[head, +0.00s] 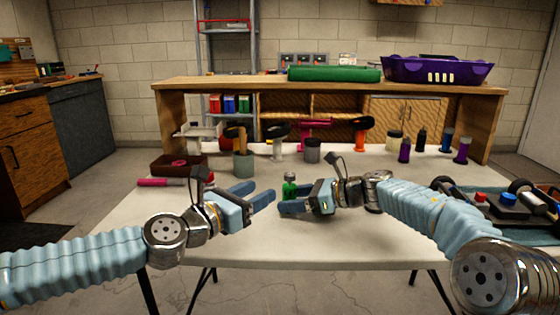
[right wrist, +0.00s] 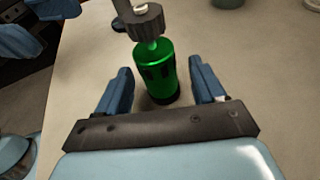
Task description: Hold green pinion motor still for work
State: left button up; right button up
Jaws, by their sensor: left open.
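The green pinion motor (head: 290,188) stands on the white table, partly hidden by my right gripper in the head view. In the right wrist view, the motor (right wrist: 156,73) has a green body and a dark toothed gear (right wrist: 138,22) at its end. My right gripper (head: 284,203) is open. Its two blue fingers (right wrist: 160,85) lie on either side of the motor, with gaps visible on both sides. My left gripper (head: 264,192) is open and empty to the left of the motor, its fingers pointing toward it.
A dark red tray (head: 180,166) and a pink-handled tool (head: 160,182) lie at the left. Tool holders and bottles line the table's back. A car chassis (head: 505,205) is at the right. The table's front middle (head: 310,240) is clear.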

jog(key=shift+d, duration=0.1)
jog(key=v, duration=1.2)
